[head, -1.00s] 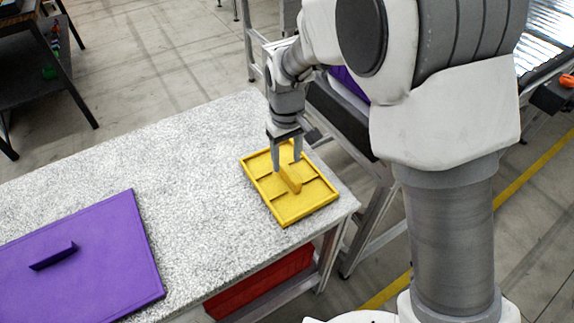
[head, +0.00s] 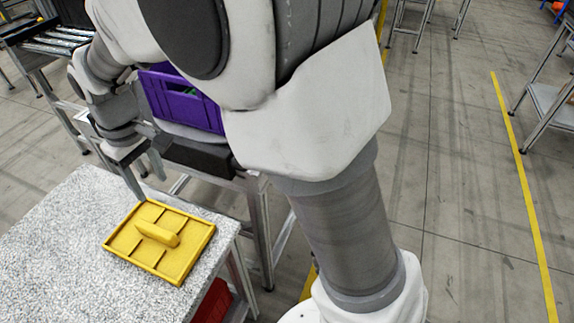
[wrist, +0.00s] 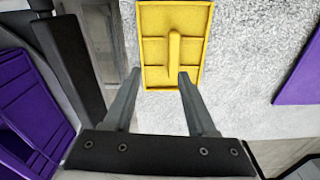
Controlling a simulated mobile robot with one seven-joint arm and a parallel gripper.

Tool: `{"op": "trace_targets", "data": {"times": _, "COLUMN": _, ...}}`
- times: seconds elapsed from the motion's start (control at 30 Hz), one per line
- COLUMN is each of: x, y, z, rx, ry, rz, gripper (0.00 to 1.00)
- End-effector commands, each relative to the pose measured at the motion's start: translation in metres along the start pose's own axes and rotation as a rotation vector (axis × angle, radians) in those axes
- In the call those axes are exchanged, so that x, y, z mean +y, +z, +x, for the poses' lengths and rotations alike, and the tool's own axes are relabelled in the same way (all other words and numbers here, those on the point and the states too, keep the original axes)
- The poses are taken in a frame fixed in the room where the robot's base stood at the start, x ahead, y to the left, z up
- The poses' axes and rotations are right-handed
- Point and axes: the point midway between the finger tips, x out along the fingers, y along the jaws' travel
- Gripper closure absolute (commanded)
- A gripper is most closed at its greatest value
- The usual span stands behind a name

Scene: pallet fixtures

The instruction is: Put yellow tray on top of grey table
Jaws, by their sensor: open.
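The yellow tray (head: 190,245), with a raised bar handle and dividers, lies flat on the speckled grey-white table (head: 75,240) near its right corner. In the wrist view the tray (wrist: 152,50) is seen from above, beyond my fingertips. My gripper (head: 154,188) is open, with nothing between its fingers. It is at the far side of the tray, off the handle; the head view does not clearly show its height. In the wrist view the open fingers (wrist: 160,74) are apart, with their tips near the tray's image.
A purple crate (head: 180,98) rests on a metal-framed stand behind the table. A purple panel (wrist: 301,75) lies at right in the wrist view. A red container (head: 213,301) is under the table. Open floor with a yellow line (head: 530,200) lies to the right.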

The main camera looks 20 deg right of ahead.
Motion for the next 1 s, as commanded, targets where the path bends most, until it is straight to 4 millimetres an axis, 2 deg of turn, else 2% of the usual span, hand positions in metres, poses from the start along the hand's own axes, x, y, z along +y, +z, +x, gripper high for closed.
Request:
{"op": "trace_targets", "data": {"times": 0.03, "x": 0.014, "y": 0.013, "z": -0.017, "rx": 0.027, "ry": 0.005, "rz": 0.042, "gripper": 0.43}}
{"op": "trace_targets", "data": {"times": 0.2, "x": 0.048, "y": 0.061, "z": -0.058, "rx": 0.100, "ry": 0.022, "rz": 0.181, "gripper": 0.43}}
{"op": "trace_targets", "data": {"times": 0.5, "x": 0.082, "y": 0.155, "z": -0.107, "rx": 0.228, "ry": 0.075, "rz": 0.416, "gripper": 0.43}}
{"op": "trace_targets", "data": {"times": 0.8, "x": 0.086, "y": 0.246, "z": -0.123, "rx": 0.347, "ry": 0.155, "rz": 0.641, "gripper": 0.43}}
{"op": "trace_targets", "data": {"times": 1.0, "x": 0.081, "y": 0.283, "z": -0.121, "rx": 0.398, "ry": 0.200, "rz": 0.742, "gripper": 0.43}}
